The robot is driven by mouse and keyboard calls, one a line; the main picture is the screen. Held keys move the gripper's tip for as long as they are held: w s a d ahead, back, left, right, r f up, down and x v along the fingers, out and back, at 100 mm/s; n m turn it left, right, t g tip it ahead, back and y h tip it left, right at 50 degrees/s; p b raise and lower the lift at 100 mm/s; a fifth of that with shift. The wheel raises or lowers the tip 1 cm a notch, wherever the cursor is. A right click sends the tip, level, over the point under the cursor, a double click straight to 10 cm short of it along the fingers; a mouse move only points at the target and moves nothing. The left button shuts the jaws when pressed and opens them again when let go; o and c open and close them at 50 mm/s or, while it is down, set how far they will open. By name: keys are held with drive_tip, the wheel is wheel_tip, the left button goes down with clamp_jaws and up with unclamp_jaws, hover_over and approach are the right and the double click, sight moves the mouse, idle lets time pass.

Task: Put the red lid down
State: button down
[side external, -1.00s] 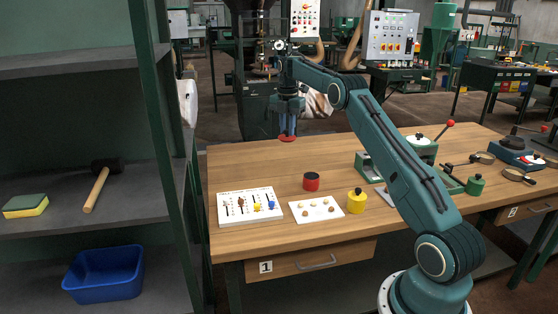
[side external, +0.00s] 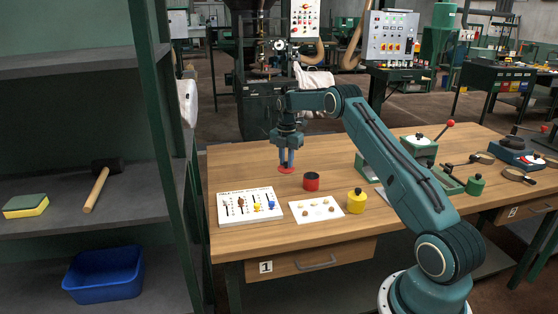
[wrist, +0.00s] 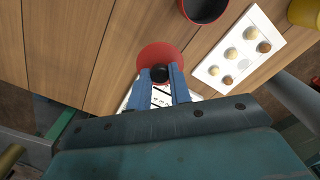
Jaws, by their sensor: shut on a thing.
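The red lid (side external: 286,170) is a flat disc with a black knob, seen from above in the wrist view (wrist: 150,56). My gripper (side external: 287,163) is shut on the knob, and its blue fingers (wrist: 160,82) pinch it from both sides. The lid is at or just above the wooden table top; I cannot tell if it touches. The red open container (side external: 311,182), dark inside, stands to the right of the lid and apart from it. Its rim also shows at the top of the wrist view (wrist: 204,8).
A white card with small samples (side external: 316,210), a printed picture board (side external: 249,206) and a yellow jar (side external: 356,201) are on the near part of the table. A green device (side external: 420,147) stands to the right. The table's left and back areas (side external: 235,165) are clear.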

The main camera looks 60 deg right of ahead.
sight(286, 162)
drive_tip(key=shift+f, duration=3.9)
drive_tip(key=shift+f, duration=0.15)
drive_tip(key=c, duration=1.3)
unclamp_jaws()
wheel_tip(286, 162, up, 12)
drive_tip(key=shift+r, duration=0.15)
